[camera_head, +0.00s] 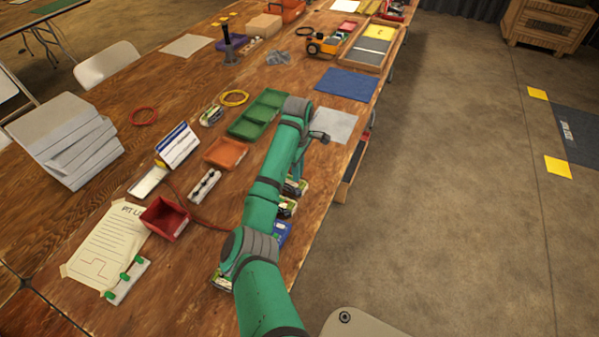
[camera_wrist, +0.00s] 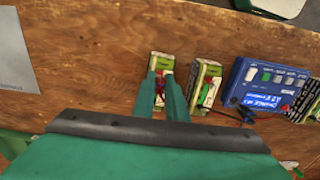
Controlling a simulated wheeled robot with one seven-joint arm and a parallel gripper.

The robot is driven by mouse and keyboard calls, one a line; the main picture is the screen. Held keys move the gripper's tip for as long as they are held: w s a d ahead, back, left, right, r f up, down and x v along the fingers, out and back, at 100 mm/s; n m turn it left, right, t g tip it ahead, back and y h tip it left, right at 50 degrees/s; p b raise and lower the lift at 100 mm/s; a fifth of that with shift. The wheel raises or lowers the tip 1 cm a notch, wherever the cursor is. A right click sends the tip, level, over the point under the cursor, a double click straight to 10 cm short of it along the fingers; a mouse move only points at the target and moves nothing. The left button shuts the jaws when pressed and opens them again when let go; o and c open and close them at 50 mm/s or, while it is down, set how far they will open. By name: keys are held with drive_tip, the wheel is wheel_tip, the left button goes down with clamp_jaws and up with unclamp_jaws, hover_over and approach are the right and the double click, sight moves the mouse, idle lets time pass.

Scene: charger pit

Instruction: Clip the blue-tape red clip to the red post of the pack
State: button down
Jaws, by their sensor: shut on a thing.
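My gripper (camera_wrist: 162,90) is shut on the red clip (camera_wrist: 160,82), which shows as a small red shape between the green fingertips. Blue tape on it is too small to make out. The fingertips are over the near end of a white and green pack (camera_wrist: 162,60); its red post cannot be told apart from the clip. Whether the clip touches the post is unclear. In the head view my arm largely hides the gripper, and packs show beside it, one at its right edge (camera_head: 296,187).
A second pack (camera_wrist: 206,75) with a green clip on it stands just right. Right of that is the blue charger (camera_wrist: 270,88) with dark leads beside it. A grey sheet (camera_wrist: 12,55) lies left. A red bin (camera_head: 165,217) and an orange tray (camera_head: 225,152) stand left of my arm.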

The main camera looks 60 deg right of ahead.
drive_tip(key=c, duration=1.7)
unclamp_jaws()
drive_tip(key=shift+w, duration=0.1)
drive_tip(key=shift+w+a, duration=0.1)
drive_tip(key=shift+w, duration=0.05)
